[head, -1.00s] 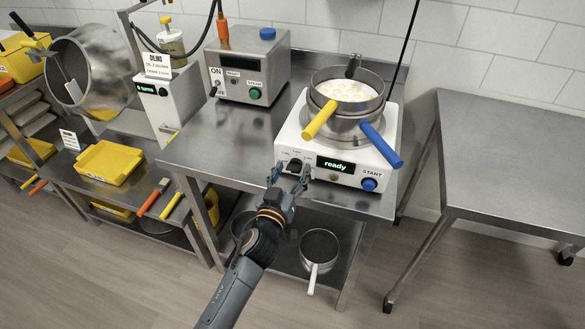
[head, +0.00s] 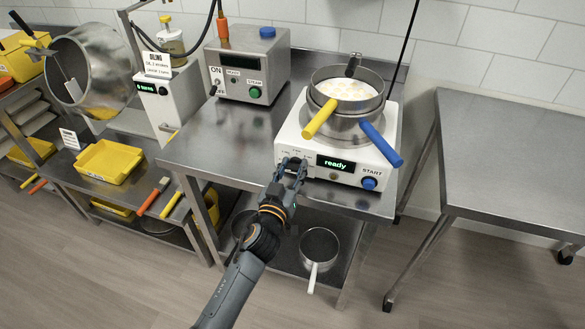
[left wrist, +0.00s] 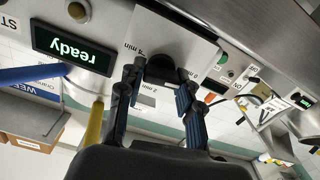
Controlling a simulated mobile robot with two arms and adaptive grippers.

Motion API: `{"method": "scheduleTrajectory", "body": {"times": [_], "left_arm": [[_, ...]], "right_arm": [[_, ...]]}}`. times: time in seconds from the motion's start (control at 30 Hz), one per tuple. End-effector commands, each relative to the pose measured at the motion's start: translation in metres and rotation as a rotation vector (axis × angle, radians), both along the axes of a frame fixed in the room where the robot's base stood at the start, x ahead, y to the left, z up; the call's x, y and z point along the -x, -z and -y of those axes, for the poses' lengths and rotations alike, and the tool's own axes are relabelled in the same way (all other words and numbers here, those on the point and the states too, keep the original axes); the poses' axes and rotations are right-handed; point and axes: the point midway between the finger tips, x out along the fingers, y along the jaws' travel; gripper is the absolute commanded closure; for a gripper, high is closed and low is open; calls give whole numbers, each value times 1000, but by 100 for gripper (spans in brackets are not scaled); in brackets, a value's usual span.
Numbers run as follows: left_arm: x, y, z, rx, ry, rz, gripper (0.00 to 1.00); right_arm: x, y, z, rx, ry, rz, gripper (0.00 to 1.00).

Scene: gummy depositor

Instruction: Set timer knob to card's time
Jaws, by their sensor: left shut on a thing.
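The white cooker unit (head: 352,178) has a lit display (head: 333,163) reading "ready". My left gripper (head: 291,168) is at the left of its front panel, its fingers shut around the dark timer knob (left wrist: 161,69). In the upside-down left wrist view the left gripper (left wrist: 158,92) has one finger each side of the knob. Minute labels surround the knob; one reads "4 min" and another looks like "2 min". The knob's pointer cannot be made out. A white card (head: 157,64) with small print stands at the back left; a time on it is not readable. My right gripper is out of view.
A pot (head: 346,102) with yellow and blue handles sits on the cooker. A blue START button (head: 370,184) is at the panel's right. A steel control box (head: 240,72) stands behind left. The right table (head: 515,160) is bare.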

Motion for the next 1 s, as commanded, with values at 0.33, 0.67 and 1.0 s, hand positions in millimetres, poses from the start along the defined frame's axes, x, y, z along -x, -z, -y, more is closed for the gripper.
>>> {"method": "scheduleTrajectory", "body": {"times": [0.33,0.67,1.0], "left_arm": [[0,0,1,-203,0,67,96],[1,0,2,-500,0,164,96],[1,1,4,-809,0,265,96]], "right_arm": [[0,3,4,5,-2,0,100],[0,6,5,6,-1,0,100],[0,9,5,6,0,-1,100]]}}
